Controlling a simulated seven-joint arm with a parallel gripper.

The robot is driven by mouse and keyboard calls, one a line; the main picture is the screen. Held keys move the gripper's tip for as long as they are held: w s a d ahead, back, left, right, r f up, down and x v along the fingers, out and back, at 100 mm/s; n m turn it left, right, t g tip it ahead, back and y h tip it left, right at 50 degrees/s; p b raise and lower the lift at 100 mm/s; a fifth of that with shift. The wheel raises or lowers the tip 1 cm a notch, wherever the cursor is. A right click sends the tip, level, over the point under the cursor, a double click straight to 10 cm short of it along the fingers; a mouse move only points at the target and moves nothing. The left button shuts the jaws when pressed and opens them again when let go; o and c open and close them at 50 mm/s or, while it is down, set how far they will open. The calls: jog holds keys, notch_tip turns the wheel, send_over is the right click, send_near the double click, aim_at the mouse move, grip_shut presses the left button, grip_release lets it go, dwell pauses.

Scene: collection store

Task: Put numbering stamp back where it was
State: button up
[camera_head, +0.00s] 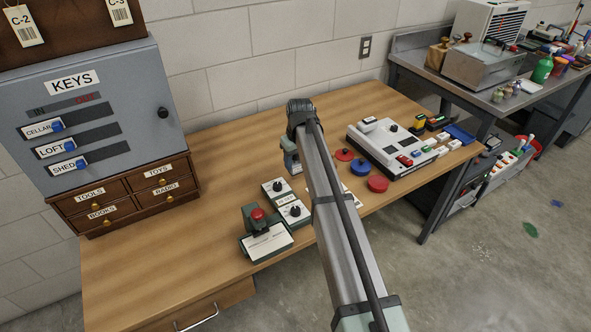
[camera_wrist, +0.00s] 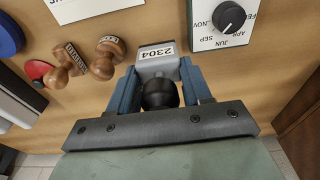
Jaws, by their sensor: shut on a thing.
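The numbering stamp (camera_wrist: 157,60) is grey with a black knob and a label reading 2304. In the wrist view it sits between the two blue fingers of my gripper (camera_wrist: 160,88), which is shut on it. The wooden table lies beneath; I cannot tell whether the stamp touches it. In the head view my gripper (camera_head: 292,163) is over the middle of the table, mostly hidden by my arm, just behind the dial boxes.
Two dial boxes (camera_head: 293,211) and a green device with a red knob (camera_head: 258,215) stand at the front. Wooden-handled stamps (camera_wrist: 107,58), red and blue round pads (camera_head: 360,167) and a white machine (camera_head: 391,150) lie nearby. A key cabinet (camera_head: 130,105) stands left. The table's left front is clear.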

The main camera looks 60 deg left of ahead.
aim_at(295, 169)
jog(key=shift+f, duration=2)
jog(key=shift+f, duration=0.1)
jog(key=o, duration=0.6)
jog(key=r, duration=0.4)
jog(key=d+r, duration=0.1)
jog(key=r, duration=0.7)
jog(key=shift+d+r, duration=0.1)
jog(key=shift+d, duration=0.1)
